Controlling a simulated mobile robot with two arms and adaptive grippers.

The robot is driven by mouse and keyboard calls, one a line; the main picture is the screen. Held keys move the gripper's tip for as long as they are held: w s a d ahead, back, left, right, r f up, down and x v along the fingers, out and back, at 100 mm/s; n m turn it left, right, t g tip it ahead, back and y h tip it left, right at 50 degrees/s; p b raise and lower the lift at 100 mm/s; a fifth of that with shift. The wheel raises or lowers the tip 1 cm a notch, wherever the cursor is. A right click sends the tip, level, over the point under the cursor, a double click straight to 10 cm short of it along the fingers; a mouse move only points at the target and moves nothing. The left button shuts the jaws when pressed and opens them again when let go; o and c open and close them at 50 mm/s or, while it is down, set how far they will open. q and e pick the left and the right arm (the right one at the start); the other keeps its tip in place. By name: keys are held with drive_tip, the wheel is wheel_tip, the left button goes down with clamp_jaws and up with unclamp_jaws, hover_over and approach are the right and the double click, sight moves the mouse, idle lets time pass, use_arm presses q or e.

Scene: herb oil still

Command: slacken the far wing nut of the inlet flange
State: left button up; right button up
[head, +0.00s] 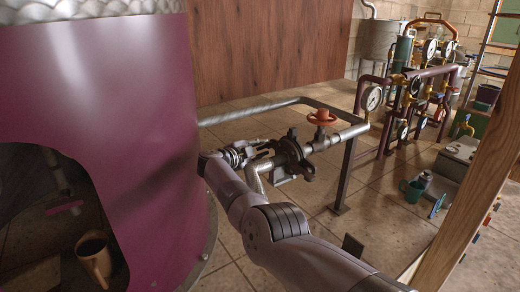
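The inlet flange (291,150) is a dark, round fitting on the grey pipe in the middle of the head view. Small dark lugs stick out around it. Which of them is the far wing nut I cannot make out at this size. My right gripper (262,150) is just left of the flange, with its fingers pointing toward it. The fingers are small and overlap the pipework, so their opening and any contact do not show. My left gripper is out of view.
A large purple still body (125,120) fills the left. Pipes with several gauges (372,97) stand behind. A wooden post (480,200) crosses the right side. Tiled floor (365,215) is open between.

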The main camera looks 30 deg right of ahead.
drive_tip(key=shift+o, duration=0.8)
drive_tip(key=shift+r, duration=0.1)
drive_tip(key=shift+s+a+r, duration=0.1)
drive_tip(key=shift+s+a, duration=0.1)
drive_tip(key=shift+a, duration=0.5)
drive_tip(key=v, duration=0.6)
drive_tip(key=shift+s, duration=0.1)
